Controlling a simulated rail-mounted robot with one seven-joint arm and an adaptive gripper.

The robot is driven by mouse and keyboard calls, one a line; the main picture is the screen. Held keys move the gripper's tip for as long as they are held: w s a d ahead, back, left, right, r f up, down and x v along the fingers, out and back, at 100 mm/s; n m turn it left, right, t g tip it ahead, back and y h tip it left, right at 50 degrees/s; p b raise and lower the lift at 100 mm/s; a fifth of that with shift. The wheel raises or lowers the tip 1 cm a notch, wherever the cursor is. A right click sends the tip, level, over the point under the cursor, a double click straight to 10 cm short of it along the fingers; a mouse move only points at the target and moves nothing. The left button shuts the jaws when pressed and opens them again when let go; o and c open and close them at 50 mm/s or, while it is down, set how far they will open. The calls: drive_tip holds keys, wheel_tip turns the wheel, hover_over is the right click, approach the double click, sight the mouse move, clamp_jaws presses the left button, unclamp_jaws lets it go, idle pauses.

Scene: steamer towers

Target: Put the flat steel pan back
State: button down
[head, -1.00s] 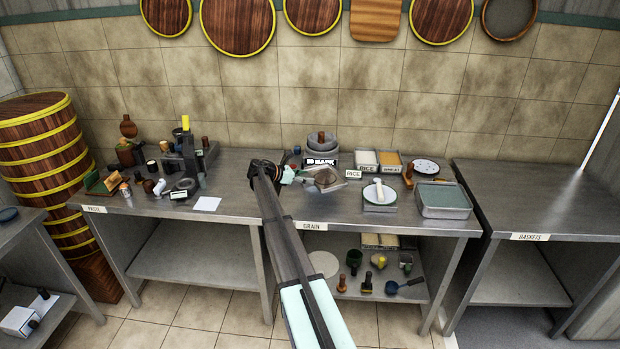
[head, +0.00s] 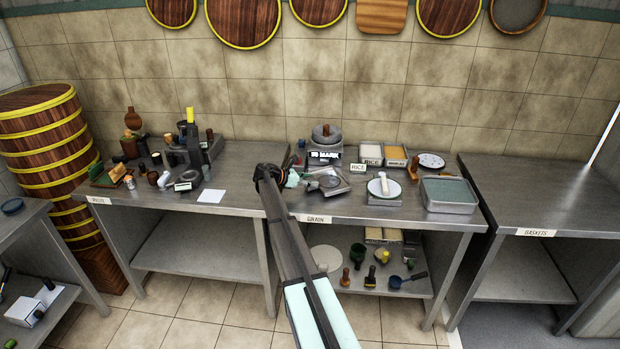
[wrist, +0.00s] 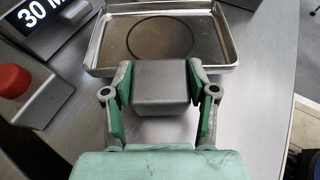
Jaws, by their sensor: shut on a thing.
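The flat steel pan (head: 330,186) is a shallow rectangular tray with a raised rim, at the middle of the grain table. In the wrist view the pan (wrist: 152,66) lies just beyond my fingers, with a thin dark ring on its floor. My gripper (head: 292,179) reaches it from the left. In the wrist view the green fingers of my gripper (wrist: 160,88) are shut on a grey block at the pan's near side, which looks like its handle. I cannot tell whether the pan touches the tabletop.
A scale with a lit display (head: 325,156) and a bowl on top stands behind the pan. A RICE label (head: 358,167) and grain trays (head: 371,157) are behind right. The baskets table (head: 535,205) is bare.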

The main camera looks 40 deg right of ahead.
drive_tip(key=shift+f, duration=0.3)
drive_tip(key=shift+f, duration=0.4)
idle(0.6)
drive_tip(key=shift+c, duration=1.2)
unclamp_jaws()
drive_tip(key=shift+f, duration=0.1)
drive_tip(key=v, duration=1.2)
